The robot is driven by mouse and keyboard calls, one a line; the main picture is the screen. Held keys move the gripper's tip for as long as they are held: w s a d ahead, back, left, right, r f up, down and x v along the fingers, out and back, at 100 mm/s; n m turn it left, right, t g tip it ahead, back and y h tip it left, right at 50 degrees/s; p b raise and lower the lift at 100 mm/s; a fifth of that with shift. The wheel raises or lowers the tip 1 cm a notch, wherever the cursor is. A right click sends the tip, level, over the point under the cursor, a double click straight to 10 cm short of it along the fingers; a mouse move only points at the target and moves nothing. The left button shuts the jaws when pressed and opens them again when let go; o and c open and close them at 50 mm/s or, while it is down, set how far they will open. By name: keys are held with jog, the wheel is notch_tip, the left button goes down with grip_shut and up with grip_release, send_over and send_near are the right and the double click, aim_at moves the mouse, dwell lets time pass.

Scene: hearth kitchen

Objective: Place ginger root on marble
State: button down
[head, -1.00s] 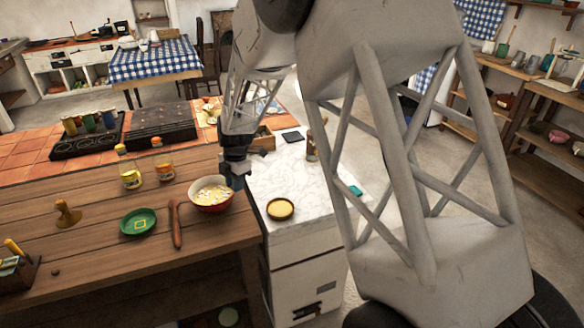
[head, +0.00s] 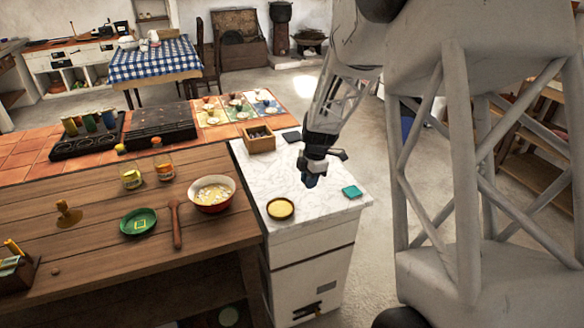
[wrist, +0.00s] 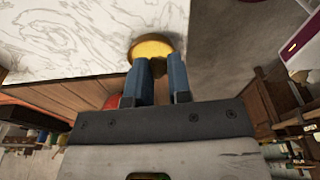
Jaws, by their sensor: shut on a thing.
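In the wrist view, the two blue fingers (wrist: 160,78) stand a small gap apart. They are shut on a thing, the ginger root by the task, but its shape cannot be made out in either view. No ginger root can be picked out lying on the marble. From these views I cannot tell how high the fingers are above the surface.
The yellow-filled bowl (head: 280,209) stands near the marble's front left corner and also shows in the wrist view (wrist: 152,47). A wooden box (head: 260,140) and dark slab (head: 291,136) sit behind. A red bowl (head: 212,194) stands on the wooden counter.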

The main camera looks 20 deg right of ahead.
jog(key=shift+m, duration=0.4)
jog(key=d+f, duration=0.1)
jog(key=s+d+f, duration=0.2)
jog(key=shift+d+f, duration=0.35)
jog(key=shift+f, duration=0.7)
jog(key=shift+w, duration=0.1)
jog(key=w+d, duration=0.1)
jog(key=w, duration=0.4)
jog(key=w+d+f, duration=0.1)
jog(key=w+d, duration=0.1)
jog(key=w, duration=0.3)
jog(key=w+d, duration=0.2)
jog(key=w, duration=0.3)
jog(key=shift+f, duration=0.25)
jog(key=shift+f, duration=1.75)
jog(key=shift+f, duration=0.1)
jog(key=c, duration=1.1)
grip_release()
